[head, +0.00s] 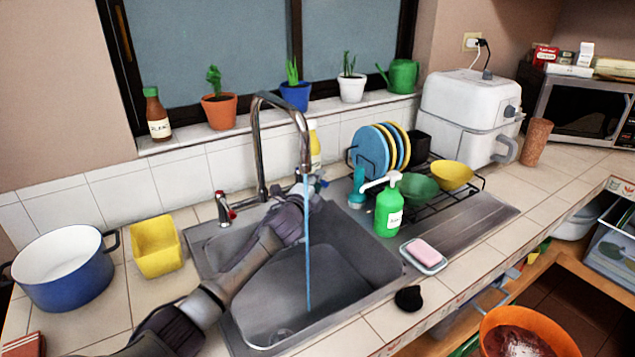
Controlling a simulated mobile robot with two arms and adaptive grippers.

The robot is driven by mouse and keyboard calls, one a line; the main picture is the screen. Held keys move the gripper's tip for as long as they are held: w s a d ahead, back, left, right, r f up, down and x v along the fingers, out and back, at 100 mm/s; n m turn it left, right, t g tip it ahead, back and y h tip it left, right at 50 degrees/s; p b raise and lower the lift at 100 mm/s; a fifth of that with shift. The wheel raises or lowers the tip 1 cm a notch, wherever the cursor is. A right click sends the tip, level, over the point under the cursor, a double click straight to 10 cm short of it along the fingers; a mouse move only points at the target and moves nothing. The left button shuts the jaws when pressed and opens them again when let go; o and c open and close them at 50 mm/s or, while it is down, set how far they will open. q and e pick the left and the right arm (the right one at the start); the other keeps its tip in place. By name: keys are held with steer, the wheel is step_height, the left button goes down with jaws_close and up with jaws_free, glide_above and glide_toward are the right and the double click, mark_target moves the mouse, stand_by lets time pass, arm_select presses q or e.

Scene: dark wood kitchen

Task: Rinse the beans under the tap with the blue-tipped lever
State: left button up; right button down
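The tap (256,140) arches over the metal sink (345,265), and a blue stream of water (307,245) runs from its spout into the basin. The blue-tipped lever (322,184) is on the right of the tap, a red-tipped lever (224,206) on the left. My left gripper (310,192) reaches across the sink with its fingers at the blue-tipped lever. Whether they touch it or are closed is hard to tell. An orange bowl (570,346) at the lower right holds reddish-brown contents, possibly the beans. My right gripper is not in view.
A blue pot (65,285) and yellow container (157,246) stand left of the sink. A green soap bottle (388,212), soap dish (424,257) and dish rack (465,190) are on the right. Potted plants line the sill. Bare counter (550,180) lies at the right.

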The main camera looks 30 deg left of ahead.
arm_select(q)
steer(key=shift+o, duration=0.9)
steer(key=shift+r, duration=0.1)
steer(key=shift+s, duration=0.1)
steer(key=s, duration=0.7)
steer(key=shift+d, duration=0.45)
steer(key=shift+s, duration=0.1)
